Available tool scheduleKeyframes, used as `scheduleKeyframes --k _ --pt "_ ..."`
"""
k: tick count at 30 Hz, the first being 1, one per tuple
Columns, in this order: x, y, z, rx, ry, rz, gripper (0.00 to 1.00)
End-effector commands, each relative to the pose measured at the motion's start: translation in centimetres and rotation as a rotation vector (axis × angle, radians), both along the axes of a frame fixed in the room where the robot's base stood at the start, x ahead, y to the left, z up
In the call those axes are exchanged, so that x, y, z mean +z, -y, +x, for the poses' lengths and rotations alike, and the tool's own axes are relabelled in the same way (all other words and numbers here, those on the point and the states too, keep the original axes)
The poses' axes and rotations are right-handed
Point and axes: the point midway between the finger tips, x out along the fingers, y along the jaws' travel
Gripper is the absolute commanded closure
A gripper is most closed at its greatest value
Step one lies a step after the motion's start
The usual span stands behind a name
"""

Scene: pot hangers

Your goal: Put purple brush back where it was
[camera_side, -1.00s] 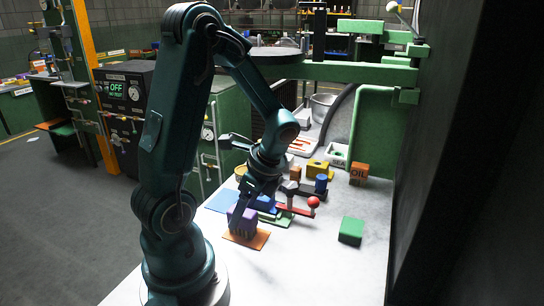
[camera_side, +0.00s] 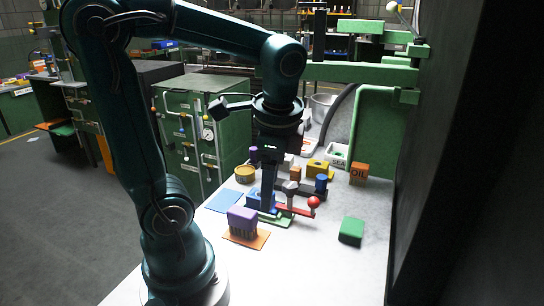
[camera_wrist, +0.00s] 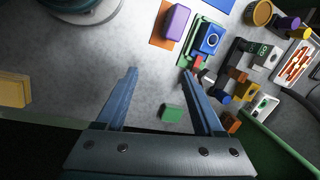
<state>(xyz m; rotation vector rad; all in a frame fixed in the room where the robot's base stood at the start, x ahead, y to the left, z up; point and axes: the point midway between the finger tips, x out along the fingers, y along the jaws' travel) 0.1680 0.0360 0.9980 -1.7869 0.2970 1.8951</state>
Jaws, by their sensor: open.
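The purple brush (camera_side: 242,219), a purple block with dark bristles below, stands upright on the orange mat (camera_side: 262,241) on the white table. In the wrist view the purple brush (camera_wrist: 177,22) sits at the top, on the orange mat (camera_wrist: 157,38). My gripper (camera_side: 268,208) is apart from it, to its right in the side view, hanging downward. In the wrist view my gripper (camera_wrist: 160,74) has its two fingers spread, with nothing between them. A flat blue mat (camera_side: 222,200) lies bare behind the brush.
A blue block device on a green base with a red-ball lever (camera_side: 314,202) is close to my gripper in the side view. A green block (camera_side: 351,231) stands to the right, an orange oil box (camera_side: 359,173) behind it. The front table area is clear.

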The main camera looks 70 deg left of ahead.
Motion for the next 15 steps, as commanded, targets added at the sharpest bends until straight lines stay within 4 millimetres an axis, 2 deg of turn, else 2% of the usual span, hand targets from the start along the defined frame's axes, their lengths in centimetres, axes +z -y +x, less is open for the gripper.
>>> scheduleKeyframes --k 1,6,10,15 --pt "0.2 1.3 -0.2 0.052 0.093 -0.024 0.31" --pt "0.6 4.8 -0.6 0.257 0.345 -0.157 0.31" --pt "0.8 6.6 -0.8 0.375 0.467 -0.259 0.31" --pt "0.9 7.6 -1.0 0.455 0.532 -0.333 0.31"
